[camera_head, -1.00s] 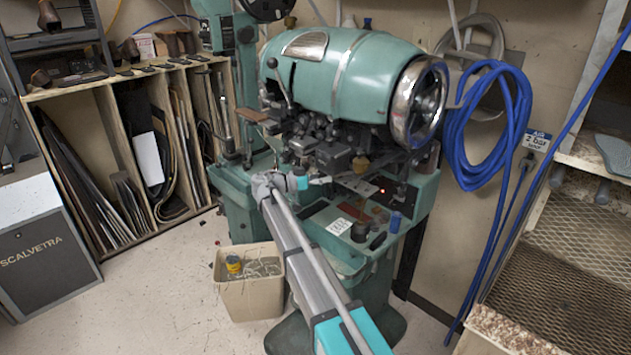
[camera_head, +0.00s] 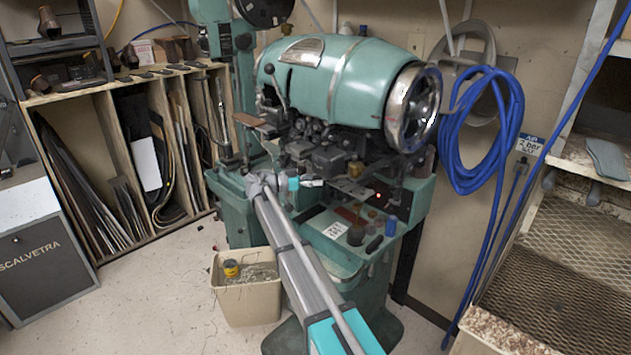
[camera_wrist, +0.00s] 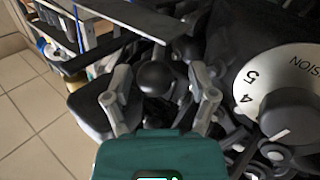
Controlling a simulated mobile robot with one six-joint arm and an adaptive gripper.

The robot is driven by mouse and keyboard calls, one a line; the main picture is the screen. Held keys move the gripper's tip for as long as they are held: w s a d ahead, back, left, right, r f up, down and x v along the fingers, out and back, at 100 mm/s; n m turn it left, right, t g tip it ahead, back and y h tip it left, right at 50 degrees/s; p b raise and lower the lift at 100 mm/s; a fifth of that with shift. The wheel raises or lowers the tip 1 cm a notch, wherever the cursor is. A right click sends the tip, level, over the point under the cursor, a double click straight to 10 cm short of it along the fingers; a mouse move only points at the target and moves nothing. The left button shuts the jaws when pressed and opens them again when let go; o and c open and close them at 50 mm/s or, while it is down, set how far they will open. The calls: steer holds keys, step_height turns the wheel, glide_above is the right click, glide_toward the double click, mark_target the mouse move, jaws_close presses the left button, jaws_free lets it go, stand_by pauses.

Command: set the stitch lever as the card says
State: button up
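In the wrist view my gripper (camera_wrist: 160,76) is open, its two grey fingers apart. A round black knob (camera_wrist: 156,77) shows in the gap between them; I cannot tell whether they touch it, or whether it tops the stitch lever. In the head view my gripper (camera_head: 312,183) is small, at the front of the teal stitching machine (camera_head: 335,75), below its dark mechanism.
A white numbered dial (camera_wrist: 255,85) with a dark knob is close right of my gripper. A beige bin (camera_head: 246,300) is on the floor. A coiled blue hose (camera_head: 480,130) hangs at right.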

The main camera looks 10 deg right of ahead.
steer(key=shift+s+d, duration=0.1)
steer(key=shift+d, duration=0.1)
steer(key=shift+a, duration=0.1)
steer(key=a, duration=1.2)
steer(key=shift+s, duration=0.4)
steer(key=shift+d, duration=0.15)
steer(key=s+d+f+n+g+y+p, duration=0.1)
steer(key=s+d+f+n+y, duration=0.35)
steer(key=s+d, duration=0.3)
steer(key=s+d+f+n+y+p, duration=0.1)
steer(key=s+d+f+n+y, duration=0.2)
steer(key=s+d+f, duration=0.35)
steer(key=s+d+f+n+y+p, duration=0.1)
steer(key=s+n+y, duration=0.2)
steer(key=s, duration=0.7)
steer(key=s+d+f+n+y, duration=0.2)
steer(key=s+n+y, duration=0.2)
steer(key=s+y, duration=0.3)
steer(key=s, duration=0.2)
steer(key=shift+s+d+f+p, duration=0.25)
steer(key=shift+s+f+p, duration=0.05)
steer(key=shift+s+p, duration=0.1)
